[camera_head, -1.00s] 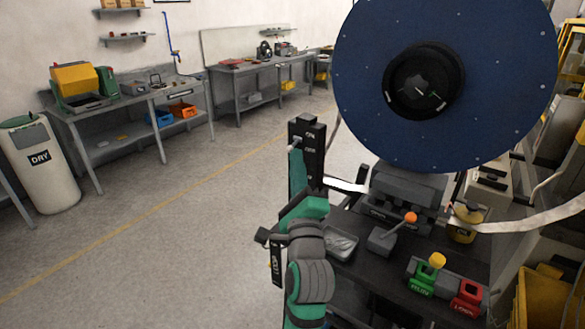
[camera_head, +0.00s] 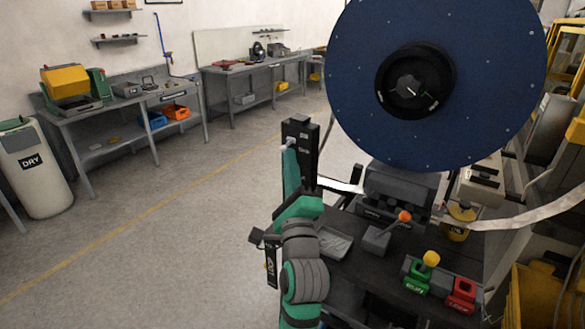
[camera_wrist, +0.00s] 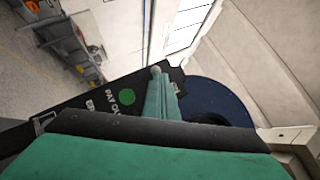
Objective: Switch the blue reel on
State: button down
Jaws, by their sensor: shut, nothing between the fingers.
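The large blue reel (camera_head: 350,90), with a black hub, stands upright on the machine; its edge also shows in the wrist view (camera_wrist: 222,92). A tall black control box (camera_head: 303,138) stands left of the reel. In the wrist view the box (camera_wrist: 95,97) carries pale lettering, partly readable as "PAY O…", and a round green spot (camera_wrist: 127,97). My gripper (camera_head: 289,143) is shut and empty, its tip at the upper left side of the box. In the wrist view the gripper tip (camera_wrist: 157,71) lies across the box beside its top end; I cannot tell whether they touch.
The bench holds a small lever with an orange knob (camera_head: 404,216), a green RUN block (camera_head: 416,277) with a yellow knob, a red block (camera_head: 461,295) and a grey tray (camera_head: 335,243). A pale strip (camera_head: 530,214) runs off right.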

jog(key=shift+s+a+r, duration=0.1)
jog(key=shift+r, duration=0.55)
jog(key=shift+s+a+r, duration=0.1)
jog(key=shift+r, duration=0.5)
dwell(0.3)
jog(key=d+r+v, duration=0.1)
jog(key=v, duration=1.2)
jog(key=shift+d+r, duration=0.2)
jog(key=shift+d, duration=0.2)
